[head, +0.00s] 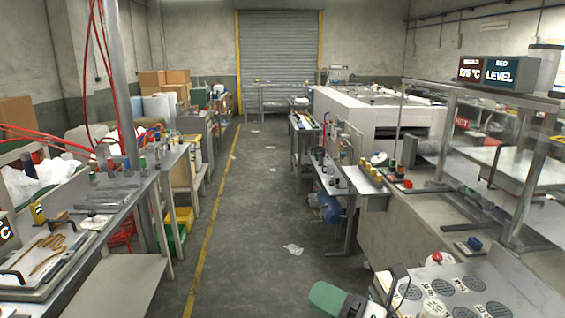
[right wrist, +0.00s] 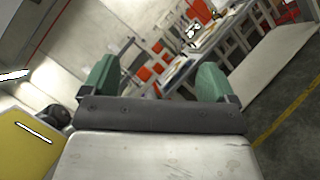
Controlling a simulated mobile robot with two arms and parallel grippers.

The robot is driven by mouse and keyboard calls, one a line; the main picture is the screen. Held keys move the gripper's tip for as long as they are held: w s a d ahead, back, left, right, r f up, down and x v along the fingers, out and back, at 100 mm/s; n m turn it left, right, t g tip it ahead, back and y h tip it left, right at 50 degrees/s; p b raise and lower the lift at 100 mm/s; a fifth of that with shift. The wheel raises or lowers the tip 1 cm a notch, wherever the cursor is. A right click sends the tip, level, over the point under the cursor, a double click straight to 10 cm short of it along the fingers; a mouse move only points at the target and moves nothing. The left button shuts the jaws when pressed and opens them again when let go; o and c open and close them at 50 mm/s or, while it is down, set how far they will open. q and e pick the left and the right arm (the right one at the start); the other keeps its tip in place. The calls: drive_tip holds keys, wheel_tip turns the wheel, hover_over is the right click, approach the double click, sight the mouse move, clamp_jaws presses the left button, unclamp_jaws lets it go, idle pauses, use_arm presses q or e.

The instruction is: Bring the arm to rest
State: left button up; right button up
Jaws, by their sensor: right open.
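My right gripper shows at the bottom edge of the head view, right of centre, with a green finger in sight and the rest cut off by the frame. In the right wrist view, the right gripper (right wrist: 158,80) has its two green fingers wide apart, with nothing between them. It is open and empty, and the wrist view is tilted. My left gripper is in neither view.
A panel with round dark plates and a red button (head: 437,257) is close on the right. A workbench (head: 75,270) lines the left. The grey aisle floor (head: 250,220) between is mostly free, with a crumpled white scrap (head: 293,249) on it.

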drive_tip(key=s+d+f+m+t+h, duration=0.25)
drive_tip(key=d+f+m+h, duration=0.4)
drive_tip(key=m+h, duration=0.6)
drive_tip(key=s+d+f+m+t+h, duration=0.1)
drive_tip(key=d+f+m+t+h, duration=0.45)
drive_tip(key=m, duration=1.25)
drive_tip(key=s+d+f+m+g, duration=0.1)
drive_tip(key=s+f+m+g, duration=0.2)
drive_tip(key=s+f+g, duration=0.55)
drive_tip(key=s+d+f+m+g, duration=0.1)
drive_tip(key=s+f+m+g, duration=0.3)
drive_tip(key=s, duration=0.8)
wheel_tip(320, 180, down, 30)
drive_tip(key=n+g+b, duration=0.2)
drive_tip(key=b, duration=0.3)
drive_tip(key=s+d+f+b, duration=0.1)
drive_tip(key=s+f+b, duration=0.1)
drive_tip(key=s+f, duration=0.6)
drive_tip(key=s+d+f+g+h+b, duration=0.1)
drive_tip(key=s+d+f+b, duration=0.1)
drive_tip(key=s+f, duration=0.6)
wheel_tip(320, 180, down, 6)
drive_tip(key=shift+f+b, duration=0.1)
drive_tip(key=shift+b, duration=0.4)
